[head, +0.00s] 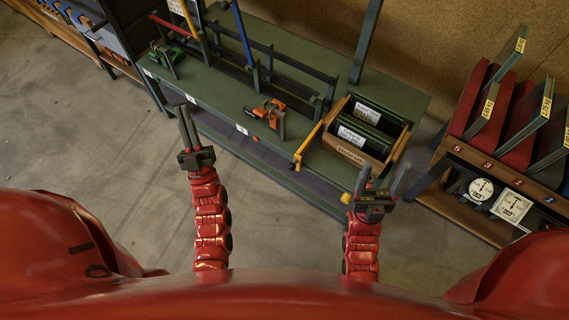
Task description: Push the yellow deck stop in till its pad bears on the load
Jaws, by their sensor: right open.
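The yellow deck stop (309,143) is a slim bar lying at a slant along the front edge of the green bench, just left of a wooden crate (393,155). The crate holds dark green labelled boxes (378,113); which of these is the load I cannot tell. My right gripper (382,172) is open and empty, in front of the crate and to the right of the stop's near end. A yellow knob (346,198) shows beside it; what it belongs to is unclear. My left gripper (184,107) has its fingers together, empty, in front of the bench's left part.
The green bench (215,95) carries an orange clamp (268,112), a green clamp (166,57), dark rails and upright posts. A rack of red and green panels (480,95) with dials (481,189) stands at the right. The floor (110,150) at the left is clear.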

